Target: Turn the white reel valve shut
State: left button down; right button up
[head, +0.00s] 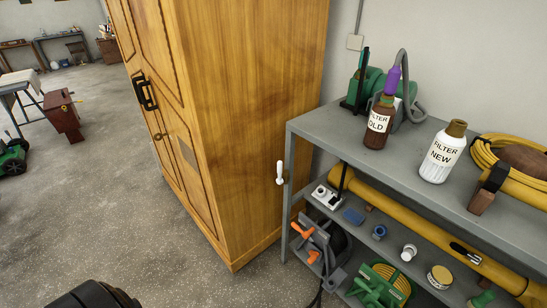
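A small white lever handle (280,173) shows at the left end of the grey metal shelf, beside its front post. It hangs roughly upright, with a small brownish fitting next to it. It looks like the white valve, but its exact setting is too small to tell. A green reel with yellow hose (392,281) sits on the lower shelf; no link between it and the white handle can be seen. Neither of my grippers is in view. A dark rounded part at the bottom left edge appears to be mine.
A tall wooden cabinet (262,110) stands just left of the grey shelf (330,137). On the shelf top are a brown FILTER OLD bottle (377,123), a white FILTER NEW bottle (440,155) and a coiled yellow hose (487,150).

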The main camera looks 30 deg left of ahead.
aim_at(279, 180)
jog(key=j+u, duration=0.1)
jog(key=u, duration=0.75)
